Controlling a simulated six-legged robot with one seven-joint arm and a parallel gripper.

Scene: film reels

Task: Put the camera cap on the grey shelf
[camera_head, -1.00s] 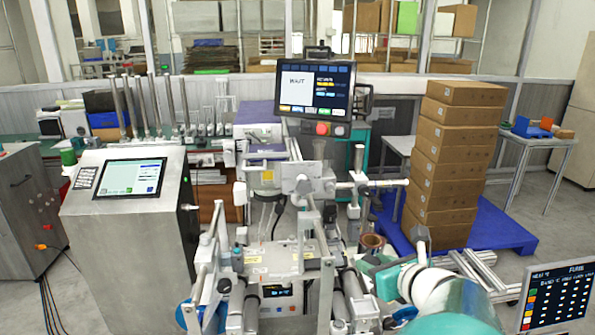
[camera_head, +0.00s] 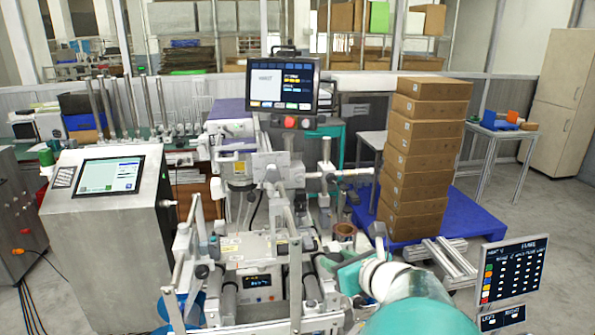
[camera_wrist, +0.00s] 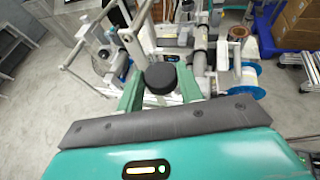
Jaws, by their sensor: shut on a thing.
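The camera cap (camera_wrist: 160,76) is a round black disc-like piece in the middle of the wrist view. My gripper (camera_wrist: 159,84) is shut on it, with one green finger on each side. In the head view my teal arm reaches in from the bottom right, and the cap cannot be made out there. Grey metal shelving (camera_head: 335,50) with boxes stands behind the low wall at the back. I cannot tell whether this is the grey shelf of the task.
A metal machine with rollers and posts (camera_head: 255,245) stands close ahead of my arm. A metal console (camera_head: 110,230) is at left. A tall stack of cardboard boxes (camera_head: 415,165) stands on a blue pallet (camera_head: 475,217). Open floor (camera_head: 555,225) lies to the right.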

